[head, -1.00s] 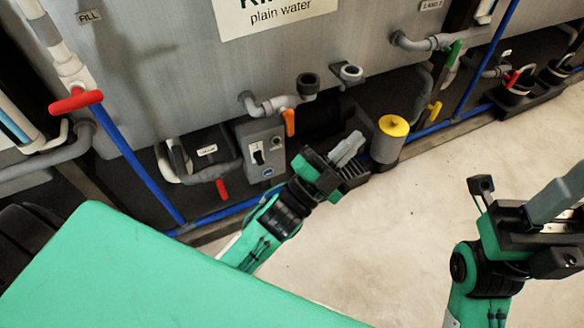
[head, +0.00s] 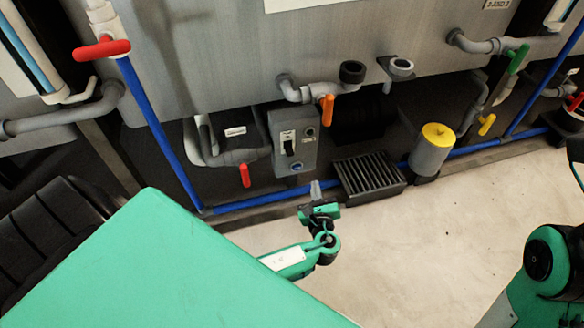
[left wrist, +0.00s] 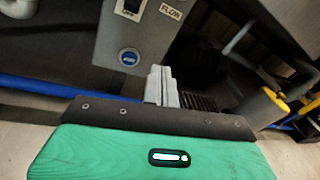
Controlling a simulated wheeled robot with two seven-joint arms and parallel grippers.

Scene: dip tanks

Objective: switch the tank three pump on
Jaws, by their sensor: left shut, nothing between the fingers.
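A grey switch box (head: 310,143) hangs below the large grey tank (head: 230,60), with a small black switch (head: 289,147) on a white plate. I cannot tell the switch's position or read the tank's number. My left gripper (head: 316,188) is shut and empty, just below the box's lower right corner in the head view. In the left wrist view its closed fingers (left wrist: 161,86) point at the lower edge of the box (left wrist: 150,40), near a round blue mark (left wrist: 128,57); contact does not show.
An orange-handled valve (head: 327,108) is above the box and a red-handled valve (head: 245,175) left of it. A black grate (head: 370,175) and a yellow-topped grey cylinder (head: 432,150) stand to the right. A blue pipe (head: 260,201) runs low. The floor in front is clear.

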